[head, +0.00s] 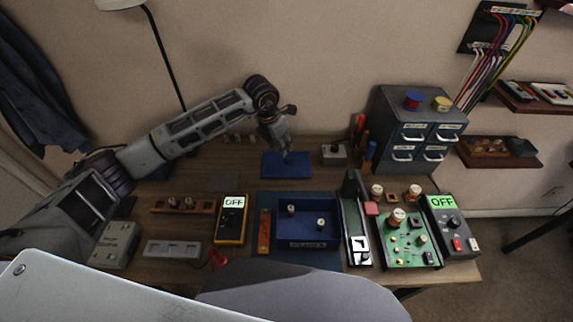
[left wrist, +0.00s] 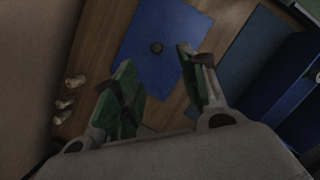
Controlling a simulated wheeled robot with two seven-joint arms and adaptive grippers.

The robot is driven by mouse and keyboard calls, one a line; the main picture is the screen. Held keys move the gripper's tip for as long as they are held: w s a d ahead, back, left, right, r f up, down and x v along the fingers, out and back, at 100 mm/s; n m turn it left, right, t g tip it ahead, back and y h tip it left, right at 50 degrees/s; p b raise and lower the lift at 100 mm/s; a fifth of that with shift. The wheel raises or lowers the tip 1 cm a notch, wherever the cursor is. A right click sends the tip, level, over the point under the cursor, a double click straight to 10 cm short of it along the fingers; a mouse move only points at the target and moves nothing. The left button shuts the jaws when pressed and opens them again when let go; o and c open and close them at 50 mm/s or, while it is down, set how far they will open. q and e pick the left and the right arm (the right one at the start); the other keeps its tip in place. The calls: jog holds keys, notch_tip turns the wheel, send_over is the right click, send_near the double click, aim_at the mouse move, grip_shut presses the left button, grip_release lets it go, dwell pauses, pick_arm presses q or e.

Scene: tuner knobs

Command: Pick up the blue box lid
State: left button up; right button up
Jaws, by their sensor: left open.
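The blue box lid (head: 287,167) lies flat at the back of the desk in the head view. In the left wrist view the lid (left wrist: 165,30) is a flat blue panel with a small dark round knob (left wrist: 157,47). My left gripper (head: 284,156) is just above the lid, its fingers pointing down. In the left wrist view the left gripper (left wrist: 156,66) is open, with nothing between its fingers, and the knob shows just beyond the fingertips. The open blue box (head: 308,231) stands in front of the lid with small knobs inside. My right gripper is not in view.
A yellow multimeter (head: 231,219) stands left of the box. A narrow tray (head: 355,220), a green circuit board (head: 408,240) and a grey drawer cabinet (head: 416,128) are to the right. A small grey box (head: 333,155) sits right of the lid.

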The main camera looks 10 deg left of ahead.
pick_arm(q)
send_over(286, 163)
jog(key=s+a, duration=0.1)
notch_tip(286, 163, down, 4)
jog(key=shift+s+f, duration=0.1)
jog(key=shift+d+f, duration=0.1)
jog(key=shift+f, duration=0.3)
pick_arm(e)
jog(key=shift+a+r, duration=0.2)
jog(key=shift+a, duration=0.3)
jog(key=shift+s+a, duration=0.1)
pick_arm(q)
jog(key=shift+f, duration=0.1)
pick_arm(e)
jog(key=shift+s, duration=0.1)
